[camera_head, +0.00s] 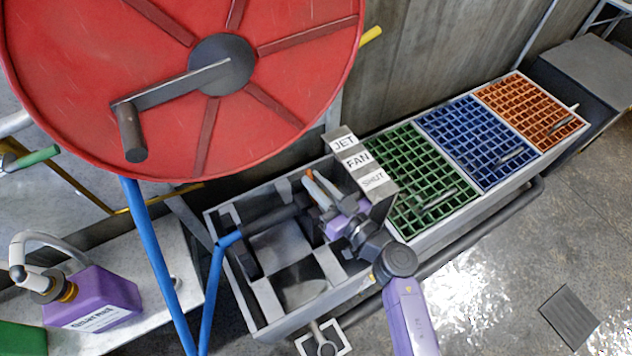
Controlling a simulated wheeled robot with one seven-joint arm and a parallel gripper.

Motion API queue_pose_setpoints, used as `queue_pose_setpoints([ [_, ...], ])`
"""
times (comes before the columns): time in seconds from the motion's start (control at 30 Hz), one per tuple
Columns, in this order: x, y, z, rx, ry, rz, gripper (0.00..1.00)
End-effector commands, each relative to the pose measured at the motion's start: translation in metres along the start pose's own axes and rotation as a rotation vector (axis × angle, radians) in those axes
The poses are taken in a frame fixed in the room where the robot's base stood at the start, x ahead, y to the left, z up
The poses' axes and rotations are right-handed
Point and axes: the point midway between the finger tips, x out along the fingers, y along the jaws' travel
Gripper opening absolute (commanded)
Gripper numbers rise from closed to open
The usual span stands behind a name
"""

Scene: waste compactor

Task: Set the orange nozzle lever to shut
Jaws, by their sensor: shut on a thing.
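The orange nozzle lever (310,174) shows only as a small orange tip at the far side of the grey bin, left of the label plate. My gripper (319,184) reaches it from the lower right and is shut on it; the fingers hide most of the lever. The label plate (350,150) reads JET, FAN and SHUT, from far to near. Which label the lever points at, I cannot tell. The dark nozzle body (272,222) lies in the bin, joined to a blue hose (213,285), and is partly hidden by my wrist.
A large red reel (90,80) with a crank stands at upper left. Green (405,165), blue (455,125) and orange (515,95) grids fill the trough to the right. A purple jug (95,290) stands at lower left. The floor at right is mostly open.

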Motion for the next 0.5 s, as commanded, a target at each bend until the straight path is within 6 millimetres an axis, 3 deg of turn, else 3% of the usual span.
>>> queue_pose_setpoints([
  [0.5, -0.0059, -0.0010, 0.0000, -0.020, 0.122, -0.012, 0.00],
])
